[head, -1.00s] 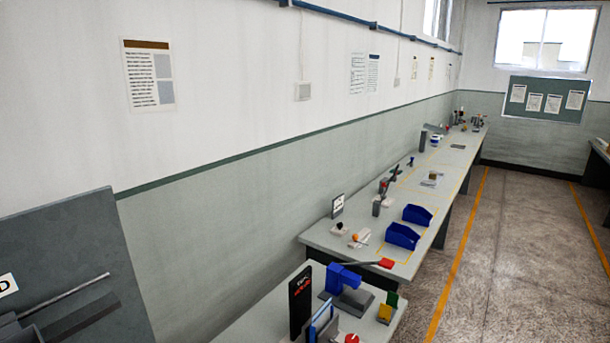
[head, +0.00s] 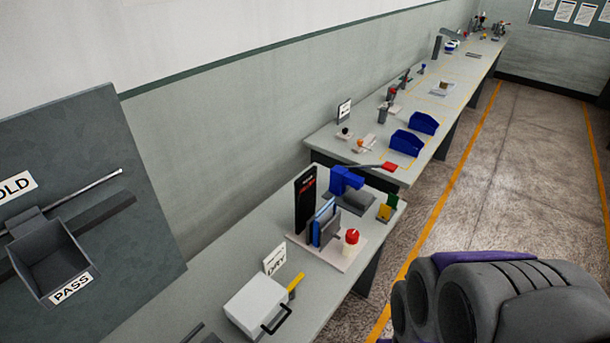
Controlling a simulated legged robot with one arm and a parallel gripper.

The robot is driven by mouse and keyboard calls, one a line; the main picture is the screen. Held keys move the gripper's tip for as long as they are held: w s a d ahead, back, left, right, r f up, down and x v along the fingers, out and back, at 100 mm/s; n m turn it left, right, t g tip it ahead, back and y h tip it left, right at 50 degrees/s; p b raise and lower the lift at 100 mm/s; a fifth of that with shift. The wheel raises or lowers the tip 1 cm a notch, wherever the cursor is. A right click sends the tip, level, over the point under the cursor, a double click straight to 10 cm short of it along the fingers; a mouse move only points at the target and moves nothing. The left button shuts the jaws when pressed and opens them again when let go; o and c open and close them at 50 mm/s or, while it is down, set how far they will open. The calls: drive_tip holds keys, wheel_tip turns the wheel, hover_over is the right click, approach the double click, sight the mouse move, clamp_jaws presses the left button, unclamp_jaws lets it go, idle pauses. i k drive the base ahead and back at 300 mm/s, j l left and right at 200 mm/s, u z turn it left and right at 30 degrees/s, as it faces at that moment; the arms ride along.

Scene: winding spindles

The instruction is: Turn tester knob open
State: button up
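A large grey and purple part of my own body fills the lower right corner. No gripper fingertips can be made out, and nothing of mine touches the knob.
A white box (head: 258,303) with a black handle stands on the near bench, with a yellow-handled item and a "DRY" sign. A blue device (head: 346,181) stands behind the knob. A grey wall board (head: 90,190) with a "PASS" bin is left. Floor right of the benches is clear.

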sight(352, 235)
drive_tip(key=l+u, duration=0.4)
drive_tip(key=i+l+u, duration=0.1)
drive_tip(key=l+u, duration=0.3)
drive_tip(key=i+l, duration=0.15)
drive_tip(key=l, duration=0.2)
drive_tip(key=i+l, duration=0.1)
drive_tip(key=l, duration=0.3)
drive_tip(key=i+l, duration=0.15)
drive_tip(key=l, duration=0.2)
drive_tip(key=i+l, duration=0.1)
drive_tip(key=l, duration=0.3)
drive_tip(key=i+l+z, duration=0.1)
drive_tip(key=l, duration=0.25)
